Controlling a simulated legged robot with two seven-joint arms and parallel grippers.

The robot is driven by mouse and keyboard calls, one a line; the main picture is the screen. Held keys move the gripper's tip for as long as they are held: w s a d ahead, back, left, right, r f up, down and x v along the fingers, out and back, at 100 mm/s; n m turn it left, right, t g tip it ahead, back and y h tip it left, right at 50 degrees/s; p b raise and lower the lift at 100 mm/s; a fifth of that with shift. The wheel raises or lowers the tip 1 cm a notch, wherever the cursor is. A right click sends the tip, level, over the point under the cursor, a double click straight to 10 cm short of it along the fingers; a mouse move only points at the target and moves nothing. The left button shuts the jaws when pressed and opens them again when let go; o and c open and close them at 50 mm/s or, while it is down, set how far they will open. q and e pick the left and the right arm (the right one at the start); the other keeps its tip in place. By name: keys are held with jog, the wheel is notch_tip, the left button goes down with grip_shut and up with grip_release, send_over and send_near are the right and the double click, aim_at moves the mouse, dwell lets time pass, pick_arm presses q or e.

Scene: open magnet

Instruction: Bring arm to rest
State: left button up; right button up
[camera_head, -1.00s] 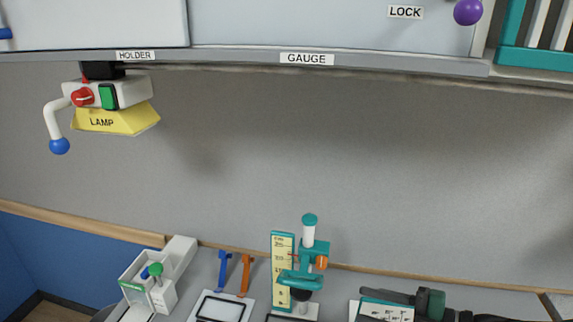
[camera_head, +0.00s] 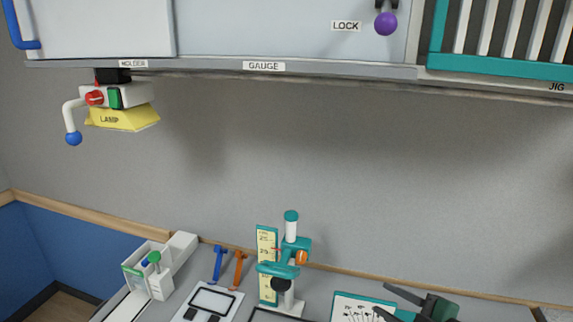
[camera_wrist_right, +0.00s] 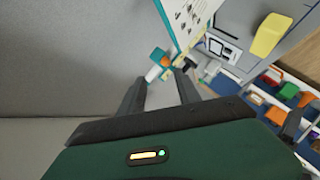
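My right gripper (camera_head: 381,299) is at the lower right of the head view, dark with a green body. Its two fingers stand apart with nothing visible between them. In the right wrist view, the open fingers (camera_wrist_right: 160,84) point towards the workbench items. The gripper is beside and partly in front of a teal-edged white card (camera_head: 350,306); whether they touch cannot be told. My left gripper is not in view.
A teal and white gauge stand (camera_head: 289,250) is left of the gripper. A purple knob (camera_head: 385,24) is by the LOCK label. The grey wall between shelf and bench is clear.

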jog(key=d+f+m+g+h, duration=0.2)
jog(key=d+f+m+h, duration=0.5)
jog(key=f+m, duration=0.25)
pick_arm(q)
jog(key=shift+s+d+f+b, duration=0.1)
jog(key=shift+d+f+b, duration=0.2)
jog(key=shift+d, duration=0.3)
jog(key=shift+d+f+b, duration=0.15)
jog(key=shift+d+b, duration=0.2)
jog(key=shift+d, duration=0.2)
pick_arm(e)
jog(key=s+a+f+m+g, duration=0.3)
jog(key=s+f+m+g, duration=0.1)
jog(key=s, duration=0.4)
jog(key=s+a+f+m+g, duration=0.3)
jog(key=s+f, duration=0.3)
jog(key=s, duration=0.3)
jog(key=shift+s+a+m+g+h, duration=0.25)
jog(key=shift+a+m+g+h, duration=0.15)
jog(key=shift+m+g, duration=0.1)
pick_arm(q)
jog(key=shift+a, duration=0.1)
pick_arm(e)
jog(key=shift+a, duration=0.1)
